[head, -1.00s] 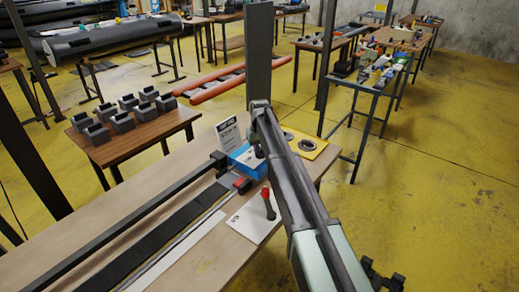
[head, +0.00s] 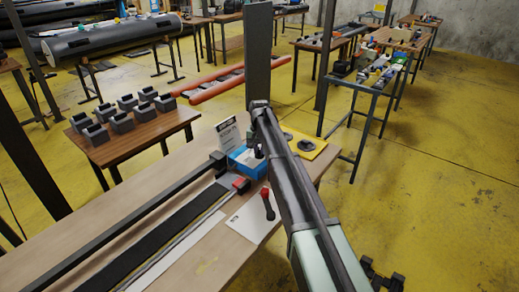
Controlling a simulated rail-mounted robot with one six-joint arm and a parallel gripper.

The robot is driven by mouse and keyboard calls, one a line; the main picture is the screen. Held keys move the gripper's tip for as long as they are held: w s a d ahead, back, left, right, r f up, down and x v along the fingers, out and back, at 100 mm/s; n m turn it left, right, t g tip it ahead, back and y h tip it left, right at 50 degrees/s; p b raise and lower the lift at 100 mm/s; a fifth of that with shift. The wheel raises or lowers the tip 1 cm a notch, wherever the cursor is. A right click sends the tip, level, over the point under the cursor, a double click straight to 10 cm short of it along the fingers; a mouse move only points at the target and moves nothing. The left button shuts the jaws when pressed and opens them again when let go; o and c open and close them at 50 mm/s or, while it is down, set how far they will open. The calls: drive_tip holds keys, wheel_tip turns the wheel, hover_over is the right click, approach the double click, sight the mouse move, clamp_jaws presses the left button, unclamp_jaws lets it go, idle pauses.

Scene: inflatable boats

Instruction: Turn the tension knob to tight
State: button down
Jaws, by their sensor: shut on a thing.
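A blue block (head: 242,163) stands on the wooden bench, behind a dark clamp-like part. My gripper (head: 259,152) is small and dark at the block's right upper side, partly hidden by my arm. Its jaws are shut on what appears to be the tension knob there. The knob itself is covered by the gripper and wrist, so its pointer and marks cannot be read.
A white plate (head: 247,226) with a red-tipped lever (head: 267,204) lies in front. A printed card (head: 228,133) stands behind the block, and a yellow plate (head: 308,146) lies to the right.

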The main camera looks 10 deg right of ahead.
drive_tip(key=c, duration=1.1)
unclamp_jaws()
wheel_tip(320, 180, up, 11)
drive_tip(key=p, duration=1)
drive_tip(key=shift+f+p, duration=0.1)
drive_tip(key=shift+p, duration=0.3)
drive_tip(key=s+n, duration=0.1)
drive_tip(key=s, duration=1.1)
drive_tip(key=s+n, duration=0.1)
drive_tip(key=s, duration=1.2)
drive_tip(key=s+n, duration=0.1)
drive_tip(key=s, duration=1.2)
drive_tip(key=shift+s+a+n, duration=0.15)
drive_tip(key=shift+a+n, duration=0.05)
drive_tip(key=shift+n, duration=0.2)
